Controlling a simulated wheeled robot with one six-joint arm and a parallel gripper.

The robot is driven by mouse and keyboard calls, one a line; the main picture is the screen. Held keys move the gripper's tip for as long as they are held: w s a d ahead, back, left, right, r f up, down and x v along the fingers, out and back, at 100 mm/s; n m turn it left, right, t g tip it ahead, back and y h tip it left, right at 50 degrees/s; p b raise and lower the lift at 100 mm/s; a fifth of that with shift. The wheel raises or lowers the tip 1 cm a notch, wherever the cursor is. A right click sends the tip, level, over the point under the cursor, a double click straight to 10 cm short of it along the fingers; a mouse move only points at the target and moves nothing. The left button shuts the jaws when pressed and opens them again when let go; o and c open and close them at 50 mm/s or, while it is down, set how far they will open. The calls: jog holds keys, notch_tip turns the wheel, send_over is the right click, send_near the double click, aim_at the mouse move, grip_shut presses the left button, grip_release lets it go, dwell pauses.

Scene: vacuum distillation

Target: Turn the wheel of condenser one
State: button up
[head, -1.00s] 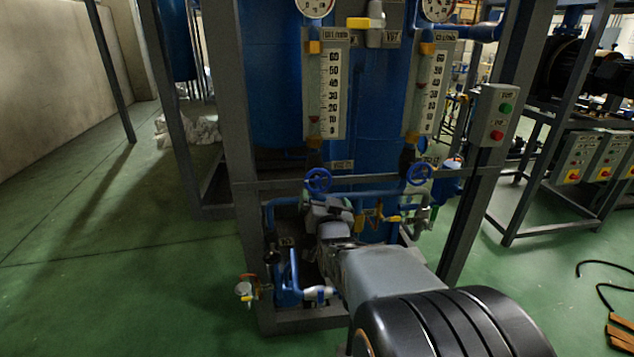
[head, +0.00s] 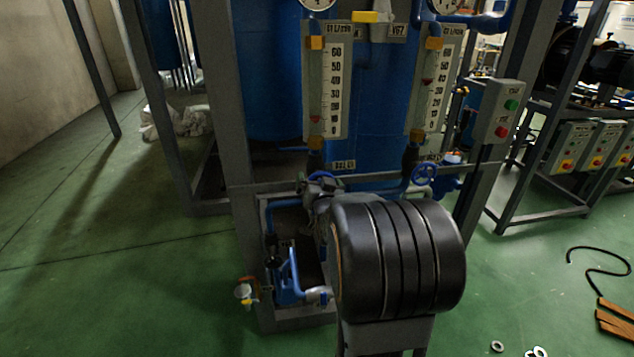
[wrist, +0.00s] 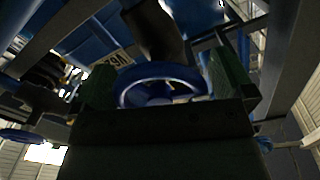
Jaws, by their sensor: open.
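A blue handwheel (head: 325,178) sits below the left flow gauge, partly hidden behind my gripper (head: 318,188) in the head view. In the wrist view the blue wheel (wrist: 160,72) lies between the two green fingers of my gripper (wrist: 164,82), which stand apart on either side of it. Whether either finger touches the rim is unclear. A second blue handwheel (head: 424,174) sits below the right gauge, clear of my gripper.
Two scaled flow gauges, left (head: 326,80) and right (head: 432,82), hang above the wheels. A grey frame post (head: 235,150) stands at the left. A button box (head: 503,112) is mounted at the right. Blue pipework (head: 288,285) is low in front. Green floor is open at the left.

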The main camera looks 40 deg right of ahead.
jog(key=shift+d, duration=0.1)
jog(key=shift+c, duration=0.3)
jog(key=c, duration=0.7)
jog(key=shift+f+n+b, duration=0.15)
jog(key=shift+n+b, duration=0.15)
jog(key=shift+b, duration=0.3)
jog(key=shift+s+d+n+b, duration=0.1)
jog(key=shift+n+b, duration=3)
jog(key=shift+b, duration=0.9)
